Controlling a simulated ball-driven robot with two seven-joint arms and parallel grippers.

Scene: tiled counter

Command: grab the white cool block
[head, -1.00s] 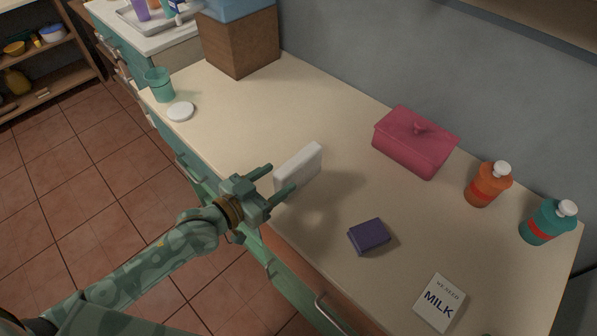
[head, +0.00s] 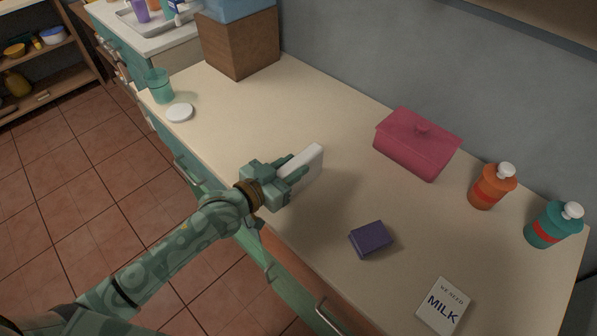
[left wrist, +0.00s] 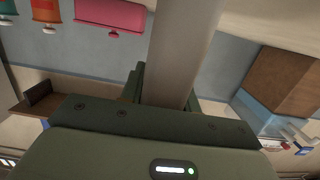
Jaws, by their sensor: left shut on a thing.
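The white cool block (head: 309,163) is a thin white slab, standing on its edge, above the counter's front part. My left gripper (head: 293,170) is shut on it, with a finger on either side and the far end of the block sticking out beyond the fingertips. In the left wrist view the pale block (left wrist: 183,50) runs up between the two fingers (left wrist: 167,92). I cannot tell for sure whether its lower edge touches the counter. My right gripper is not in view.
A dark purple box (head: 371,239) and a milk note (head: 443,306) lie on the counter (head: 330,110). A pink lidded container (head: 417,146), orange bottle (head: 491,187) and teal bottle (head: 552,225) stand toward the wall. A white disc (head: 180,113), teal cup (head: 159,85) and brown box (head: 240,43) are left.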

